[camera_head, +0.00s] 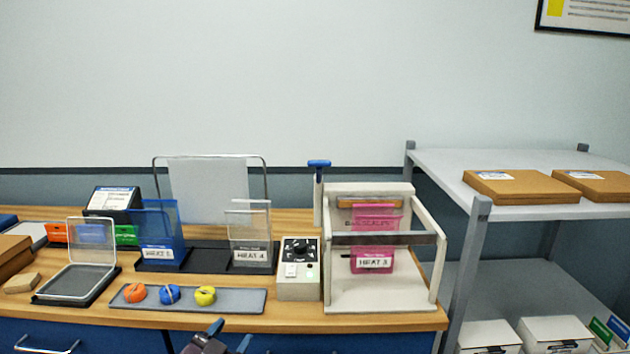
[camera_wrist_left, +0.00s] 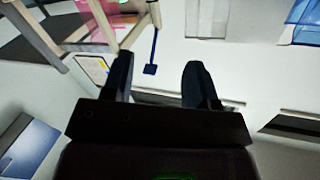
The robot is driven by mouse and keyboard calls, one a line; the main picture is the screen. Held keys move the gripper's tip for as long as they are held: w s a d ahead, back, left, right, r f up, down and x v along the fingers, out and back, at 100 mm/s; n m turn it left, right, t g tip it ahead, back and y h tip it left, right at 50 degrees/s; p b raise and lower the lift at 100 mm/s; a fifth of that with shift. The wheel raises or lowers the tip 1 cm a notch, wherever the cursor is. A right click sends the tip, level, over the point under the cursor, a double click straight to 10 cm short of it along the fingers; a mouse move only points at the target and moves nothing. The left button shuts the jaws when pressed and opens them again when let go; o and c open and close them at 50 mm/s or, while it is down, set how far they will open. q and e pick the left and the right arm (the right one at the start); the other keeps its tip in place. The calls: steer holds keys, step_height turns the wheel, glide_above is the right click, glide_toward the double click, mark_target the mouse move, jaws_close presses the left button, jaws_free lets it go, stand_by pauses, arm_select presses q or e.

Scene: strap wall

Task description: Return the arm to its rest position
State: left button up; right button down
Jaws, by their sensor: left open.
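My left gripper (camera_head: 230,335) shows at the bottom edge of the head view, in front of the workbench (camera_head: 390,321). Only its finger end is in frame there; the rest of the arm is out of view. In the left wrist view its two dark fingers (camera_wrist_left: 158,72) stand apart with nothing between them. My right gripper is in neither view.
The bench holds a tray (camera_head: 236,303) with orange, blue and yellow items, a clear-lidded box (camera_head: 92,252), a control box (camera_head: 299,270) and a frame (camera_head: 437,245) around a pink pouch (camera_head: 374,262). A blue-topped lever (camera_head: 319,164) stands beside it. A shelf rack (camera_head: 478,250) stands right.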

arm_select(q)
steer(key=s+a+f+n+g+y, duration=0.2)
steer(key=s+a+f, duration=0.4)
steer(key=s+f, duration=0.4)
steer(key=s+a+f+n+g+y, duration=0.3)
steer(key=s+f, duration=0.8)
steer(key=s, duration=0.4)
steer(key=a+n, duration=0.1)
steer(key=a, duration=0.1)
steer(key=shift+a+f+g, duration=0.3)
steer(key=shift+a, duration=0.05)
